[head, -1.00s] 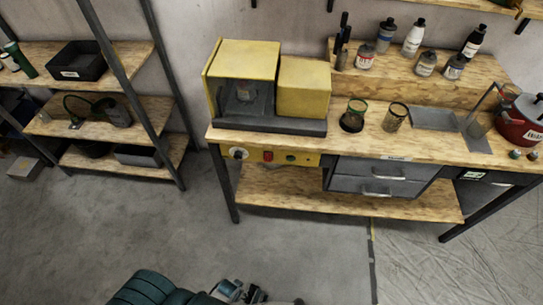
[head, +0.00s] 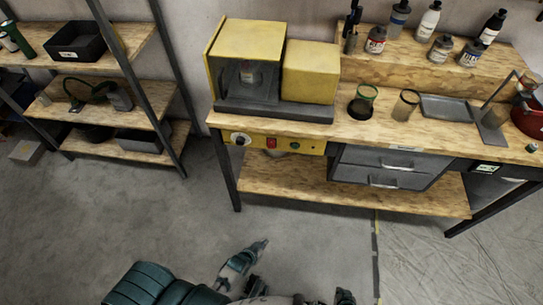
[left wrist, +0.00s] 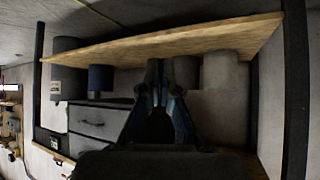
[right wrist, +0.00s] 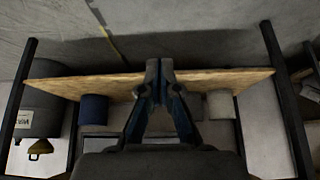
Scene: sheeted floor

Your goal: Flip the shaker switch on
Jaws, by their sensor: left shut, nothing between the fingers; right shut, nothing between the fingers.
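The shaker (head: 246,95) is a yellow machine with a dark base on the left end of the workbench. I cannot tell the switch's position. My left gripper (head: 263,243) is shut and empty, in front of the bench and well short of the panel. It also shows shut in the left wrist view (left wrist: 155,66). My right gripper (head: 345,293) is at the bottom edge, shut and empty in the right wrist view (right wrist: 160,66).
The wooden bench (head: 350,130) holds two cups, a grey tray (head: 447,107) and a red pot (head: 528,120). Grey drawers (head: 385,165) hang right of the panel. A lower shelf (head: 300,190) lies beneath. A shelving rack (head: 165,90) stands left. The floor in front is clear.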

